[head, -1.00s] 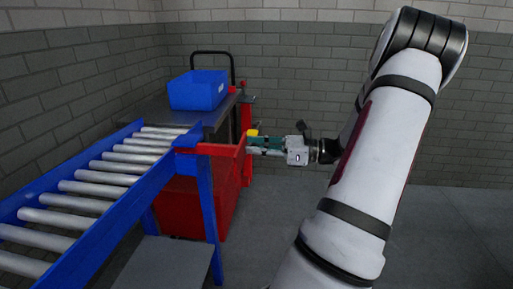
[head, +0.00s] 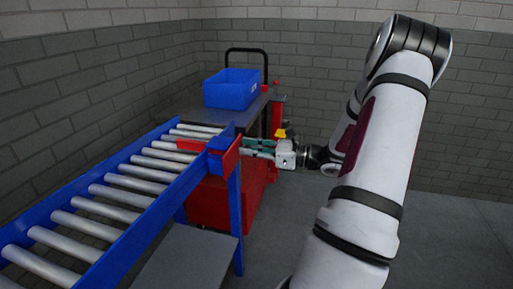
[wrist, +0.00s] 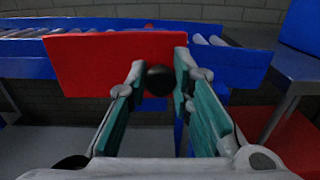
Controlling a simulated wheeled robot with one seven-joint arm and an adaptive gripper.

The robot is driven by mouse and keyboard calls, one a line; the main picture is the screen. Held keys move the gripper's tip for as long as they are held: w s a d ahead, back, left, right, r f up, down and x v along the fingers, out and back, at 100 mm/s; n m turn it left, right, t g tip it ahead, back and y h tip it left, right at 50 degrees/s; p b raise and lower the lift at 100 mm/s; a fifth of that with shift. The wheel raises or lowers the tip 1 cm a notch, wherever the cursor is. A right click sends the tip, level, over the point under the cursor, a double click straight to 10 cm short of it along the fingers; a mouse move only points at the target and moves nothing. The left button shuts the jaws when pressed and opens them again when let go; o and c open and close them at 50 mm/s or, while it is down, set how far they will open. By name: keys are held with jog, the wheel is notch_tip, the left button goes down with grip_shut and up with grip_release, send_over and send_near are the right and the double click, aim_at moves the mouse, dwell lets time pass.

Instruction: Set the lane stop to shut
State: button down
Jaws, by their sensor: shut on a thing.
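A red strip also shows across the last rollers. In the wrist view the red plate (wrist: 95,62) stands upright and fills the upper middle, with a round black knob (wrist: 160,80) on its face. My gripper (head: 258,148) reaches in from the right. In the wrist view my gripper's fingers (wrist: 158,85) are on both sides of the knob, shut on it. The plate hides part of the conveyor end behind it.
The roller conveyor (head: 110,194) runs to the lower left on blue rails. A blue bin (head: 231,92) sits on a grey-topped cart behind it, with a red cabinet below. A grey platform (head: 185,262) lies under the conveyor end. The floor at right is clear.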

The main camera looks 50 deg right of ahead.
jog(key=c, duration=1.4)
grip_release()
jog(key=shift+s+d, duration=0.1)
jog(key=shift+s, duration=0.05)
jog(key=v, duration=1.1)
jog(key=shift+s+d, duration=0.15)
jog(key=shift+s, duration=0.15)
jog(key=shift+f, duration=0.1)
